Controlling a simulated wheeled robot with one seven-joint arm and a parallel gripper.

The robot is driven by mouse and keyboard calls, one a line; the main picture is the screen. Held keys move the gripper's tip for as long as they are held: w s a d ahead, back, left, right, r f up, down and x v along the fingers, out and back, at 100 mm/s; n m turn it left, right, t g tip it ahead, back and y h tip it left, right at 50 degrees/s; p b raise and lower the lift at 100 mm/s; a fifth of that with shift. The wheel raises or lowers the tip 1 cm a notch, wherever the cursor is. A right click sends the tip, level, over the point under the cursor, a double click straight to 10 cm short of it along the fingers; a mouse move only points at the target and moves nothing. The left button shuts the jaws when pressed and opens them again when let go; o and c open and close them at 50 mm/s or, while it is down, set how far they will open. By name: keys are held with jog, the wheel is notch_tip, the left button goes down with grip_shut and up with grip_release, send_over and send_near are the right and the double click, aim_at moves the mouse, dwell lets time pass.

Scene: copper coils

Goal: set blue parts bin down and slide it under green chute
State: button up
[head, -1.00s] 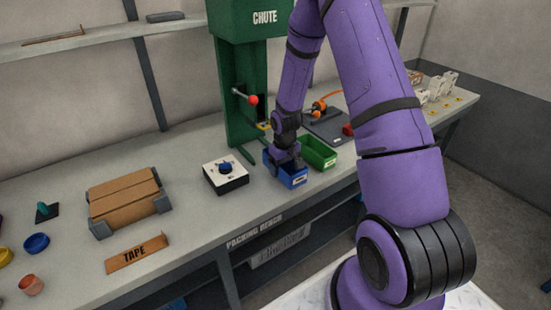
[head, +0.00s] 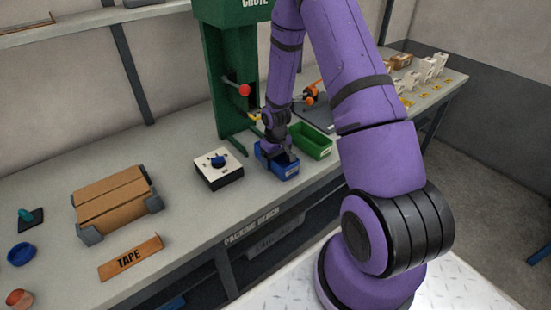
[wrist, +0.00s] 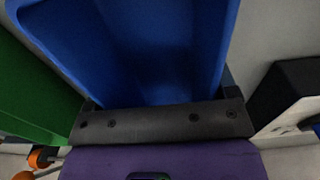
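The blue parts bin (head: 283,170) is at the bench's front part, to the front right of the green chute (head: 226,75). It looks level and at bench height; its underside is hidden, so I cannot tell if it touches. My gripper (head: 275,147) is over the bin's back part. In the wrist view the blue bin (wrist: 160,50) fills the middle, close against the palm. Dark fingers (wrist: 162,95) show at its left and right sides, and it fits closely between them.
A green bin (head: 312,143) stands close at the blue bin's right. A white box with a blue knob (head: 218,169) stands to its left, with a gap. A red-knobbed lever (head: 244,90) sticks out from the chute. The bench's front edge is near.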

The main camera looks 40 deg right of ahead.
jog(key=o, duration=0.3)
jog(key=s+a+r+t, duration=0.1)
jog(key=s+a+r, duration=0.15)
jog(key=r, duration=0.85)
jog(key=s+a+r+t+h, duration=0.1)
jog(key=s+a+r, duration=0.15)
jog(key=r, duration=0.95)
jog(key=s+a+r, duration=0.2)
jog(key=s+r, duration=0.1)
jog(key=r, duration=0.8)
jog(key=shift+s+a+r+t+y, duration=0.15)
jog(key=shift+s+a+r+t, duration=0.65)
jog(key=shift+s+r, duration=1.65)
jog(key=shift+s+a+r+t+y, duration=0.25)
jog(key=shift+s+a+r, duration=0.95)
jog(key=shift+s, duration=2.5)
jog(key=shift+s+a+r+t+y, duration=0.1)
jog(key=shift+s+a+r+t, duration=0.45)
jog(key=shift+s+a+r, duration=1.7)
